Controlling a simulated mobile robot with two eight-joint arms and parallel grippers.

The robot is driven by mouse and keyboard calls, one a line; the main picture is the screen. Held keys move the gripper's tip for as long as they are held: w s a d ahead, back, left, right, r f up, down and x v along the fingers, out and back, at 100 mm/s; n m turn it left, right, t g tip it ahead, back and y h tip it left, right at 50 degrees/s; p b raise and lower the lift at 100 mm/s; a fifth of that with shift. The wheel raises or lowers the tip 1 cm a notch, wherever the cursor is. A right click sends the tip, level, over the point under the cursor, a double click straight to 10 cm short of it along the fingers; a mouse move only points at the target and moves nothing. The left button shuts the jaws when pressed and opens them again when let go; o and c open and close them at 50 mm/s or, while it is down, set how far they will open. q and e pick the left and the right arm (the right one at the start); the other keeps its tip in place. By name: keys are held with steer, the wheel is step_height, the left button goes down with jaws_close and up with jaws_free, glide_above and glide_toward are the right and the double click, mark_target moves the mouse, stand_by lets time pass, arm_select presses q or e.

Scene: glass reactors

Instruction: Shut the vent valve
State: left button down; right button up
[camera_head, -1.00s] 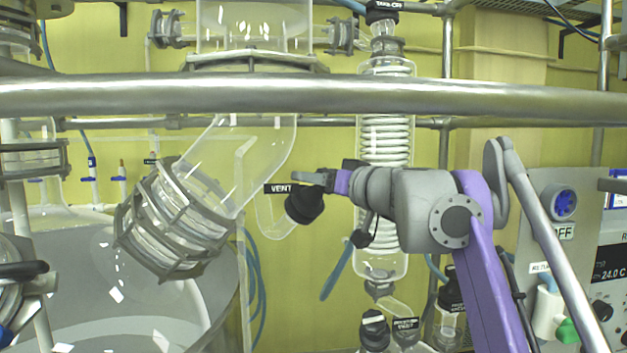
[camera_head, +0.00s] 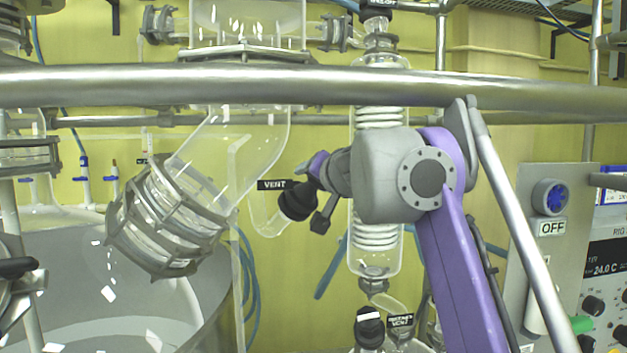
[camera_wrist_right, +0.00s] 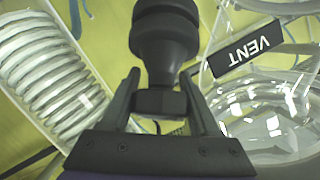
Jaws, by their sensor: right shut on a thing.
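The vent valve (camera_head: 298,200) has a black ribbed knob at the end of a bent glass side tube, beside the black VENT label (camera_head: 276,184). My right gripper (camera_head: 311,177) reaches it from the right in the head view and partly covers the knob. In the right wrist view the black valve knob (camera_wrist_right: 164,38) stands between the fingers. My right gripper (camera_wrist_right: 163,82) is shut on its narrower end piece. The VENT label (camera_wrist_right: 246,48) shows upside down there. I cannot tell how far the valve is turned.
A metal rail (camera_head: 250,85) crosses in front of the glassware. A glass coil condenser (camera_head: 372,255) stands behind my right arm. The clamped glass elbow (camera_head: 165,220) is left of the valve. A control panel (camera_head: 606,285) is at the right.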

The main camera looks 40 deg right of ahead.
stand_by(0.4)
steer(key=o, duration=1.4)
steer(key=shift+s, duration=0.15)
arm_select(q)
steer(key=shift+w+r+p, duration=0.4)
steer(key=shift+r+p, duration=0.1)
steer(key=shift+r, duration=0.15)
arm_select(e)
steer(key=v, duration=1)
steer(key=shift+s+a+r, duration=0.15)
steer(key=shift+s+a, duration=0.05)
steer(key=shift+s, duration=0.05)
steer(key=shift+d, duration=0.1)
